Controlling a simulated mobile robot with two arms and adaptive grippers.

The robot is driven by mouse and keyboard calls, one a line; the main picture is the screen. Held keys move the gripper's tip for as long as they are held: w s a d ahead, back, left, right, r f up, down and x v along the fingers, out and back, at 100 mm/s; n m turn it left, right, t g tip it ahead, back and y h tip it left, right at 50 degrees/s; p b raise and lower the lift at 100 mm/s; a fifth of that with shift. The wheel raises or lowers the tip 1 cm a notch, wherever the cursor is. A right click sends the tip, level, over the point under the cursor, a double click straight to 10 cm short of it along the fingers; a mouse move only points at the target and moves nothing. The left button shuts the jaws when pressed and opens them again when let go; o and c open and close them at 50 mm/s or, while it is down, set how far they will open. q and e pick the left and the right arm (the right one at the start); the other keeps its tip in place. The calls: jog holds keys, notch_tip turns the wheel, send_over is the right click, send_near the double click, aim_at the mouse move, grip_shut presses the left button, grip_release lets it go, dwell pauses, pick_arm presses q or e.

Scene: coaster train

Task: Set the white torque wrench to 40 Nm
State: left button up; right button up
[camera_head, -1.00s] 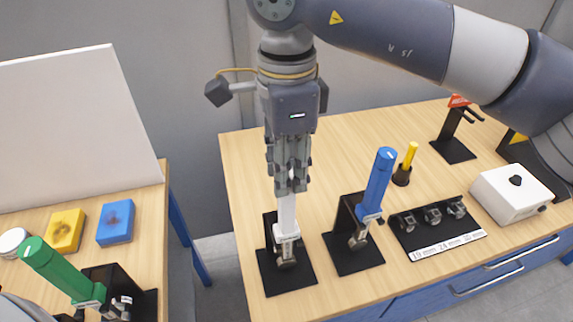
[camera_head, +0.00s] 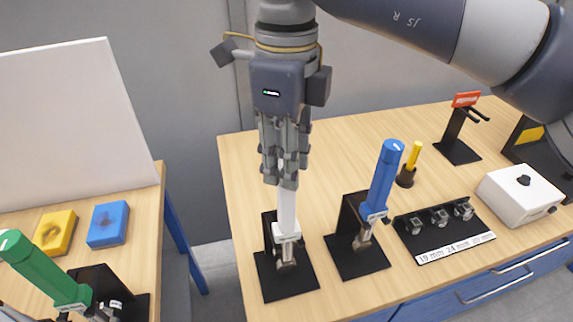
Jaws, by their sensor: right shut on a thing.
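The white torque wrench (camera_head: 286,213) stands upright in its black stand (camera_head: 289,284) on the right-hand wooden table. My right gripper (camera_head: 283,178) comes down from above and is shut around the top of the white handle, hiding its upper end. The setting on the wrench cannot be read here. A blue torque wrench (camera_head: 384,182) leans in a black stand just to the right. A green torque wrench (camera_head: 42,270) stands tilted in a black holder at the lower left. My left gripper is not in view.
A rack with several sockets (camera_head: 440,219), a white box (camera_head: 520,195), a yellow-handled tool (camera_head: 413,155) and a red-topped stand (camera_head: 466,99) are to the right. Yellow (camera_head: 55,232) and blue (camera_head: 107,223) blocks lie on the left table. A gap separates the tables.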

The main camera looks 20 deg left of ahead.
jog(key=m+b, duration=0.2)
jog(key=m, duration=0.2)
jog(key=shift+m, duration=0.3)
jog(key=shift+m+b, duration=0.6)
jog(key=shift+m, duration=1.4)
jog(key=o, duration=1)
jog(key=shift+o, duration=0.2)
notch_tip(320, 180, up, 12)
